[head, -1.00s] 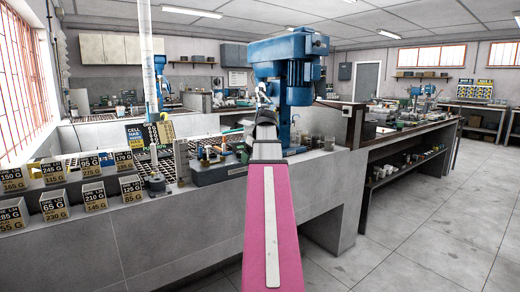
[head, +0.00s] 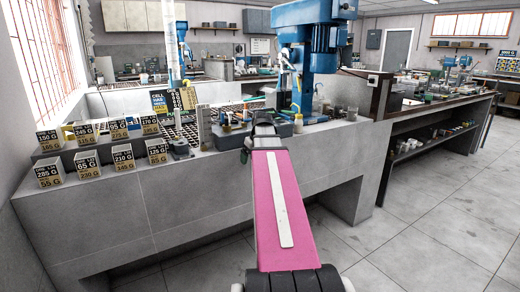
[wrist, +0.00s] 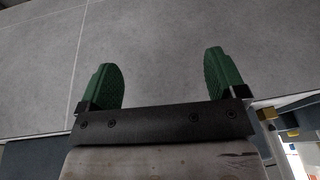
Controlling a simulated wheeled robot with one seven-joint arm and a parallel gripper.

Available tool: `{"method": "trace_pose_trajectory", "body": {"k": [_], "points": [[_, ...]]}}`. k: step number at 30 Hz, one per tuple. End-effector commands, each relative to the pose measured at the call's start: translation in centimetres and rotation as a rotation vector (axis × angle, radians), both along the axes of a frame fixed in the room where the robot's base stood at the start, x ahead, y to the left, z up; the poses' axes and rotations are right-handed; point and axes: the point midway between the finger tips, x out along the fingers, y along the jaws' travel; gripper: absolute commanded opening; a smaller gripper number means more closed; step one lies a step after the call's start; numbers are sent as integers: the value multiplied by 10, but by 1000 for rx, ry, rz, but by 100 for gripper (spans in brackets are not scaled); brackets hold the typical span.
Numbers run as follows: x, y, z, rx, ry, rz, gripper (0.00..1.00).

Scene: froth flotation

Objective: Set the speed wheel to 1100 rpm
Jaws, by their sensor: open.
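My gripper shows in the wrist view (wrist: 162,80), open and empty, with its two green fingers spread apart. Behind the fingers is a plain grey panel. A blue flotation machine (head: 312,50) stands on the bench just beyond and to the right of the arm's end. I cannot make out the speed wheel or any rpm reading in either view.
A shelf (head: 425,145) lies under the right bench. The tiled floor (head: 420,230) at right is clear.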

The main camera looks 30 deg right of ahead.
Motion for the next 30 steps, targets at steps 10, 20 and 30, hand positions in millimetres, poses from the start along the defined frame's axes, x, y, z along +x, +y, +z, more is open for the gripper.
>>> {"method": "trace_pose_trajectory", "body": {"k": [10, 20, 30], "points": [[-3, 37, -48, -2, 40, -25, 90], [-6, 63, -82, -8, 67, -46, 90], [-7, 68, -89, -10, 73, -52, 90]]}}
